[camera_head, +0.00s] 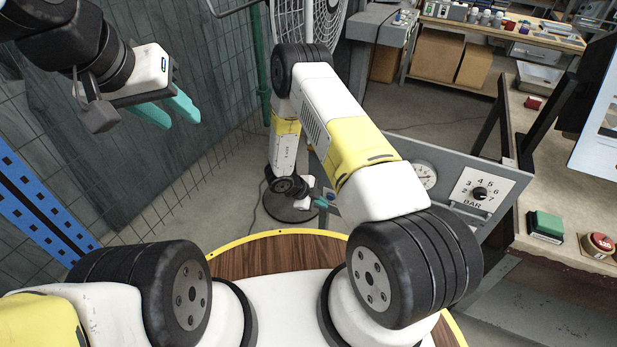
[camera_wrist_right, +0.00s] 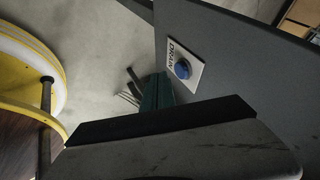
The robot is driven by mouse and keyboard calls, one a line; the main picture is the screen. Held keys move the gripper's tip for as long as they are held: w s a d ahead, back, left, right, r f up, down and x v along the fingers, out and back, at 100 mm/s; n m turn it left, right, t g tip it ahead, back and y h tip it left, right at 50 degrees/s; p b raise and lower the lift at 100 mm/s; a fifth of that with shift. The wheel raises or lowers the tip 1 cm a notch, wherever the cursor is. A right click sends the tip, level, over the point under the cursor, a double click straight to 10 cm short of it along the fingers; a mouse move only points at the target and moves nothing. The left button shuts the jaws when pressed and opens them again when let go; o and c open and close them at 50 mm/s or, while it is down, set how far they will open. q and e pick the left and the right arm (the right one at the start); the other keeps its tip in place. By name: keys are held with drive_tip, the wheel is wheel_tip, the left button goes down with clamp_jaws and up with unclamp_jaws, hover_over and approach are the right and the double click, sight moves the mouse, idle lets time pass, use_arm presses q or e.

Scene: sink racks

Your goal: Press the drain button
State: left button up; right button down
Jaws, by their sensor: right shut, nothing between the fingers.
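The drain button is a blue round knob (camera_wrist_right: 182,68) on a white plate lettered DRAIN, on the side of a grey panel in the right wrist view. It cannot be made out in the head view. My right gripper (camera_wrist_right: 157,90) is shut and empty; its teal fingers show just left of and below the button, apparently apart from it. In the head view my right gripper (camera_head: 322,202) is low beside the panel, partly hidden by my arm. My left gripper (camera_head: 182,119) is raised at the upper left, open and empty, far from the panel.
The grey panel (camera_head: 447,190) carries a gauge (camera_head: 424,175) and a BAR dial (camera_head: 480,193). A bench on the right holds a green button (camera_head: 546,225) and a red button (camera_head: 599,244). A fan (camera_head: 310,25) stands behind my right arm. A wire fence is on the left.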

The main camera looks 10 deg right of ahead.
drive_tip(key=shift+w+d, duration=0.65)
drive_tip(key=shift+w, duration=0.3)
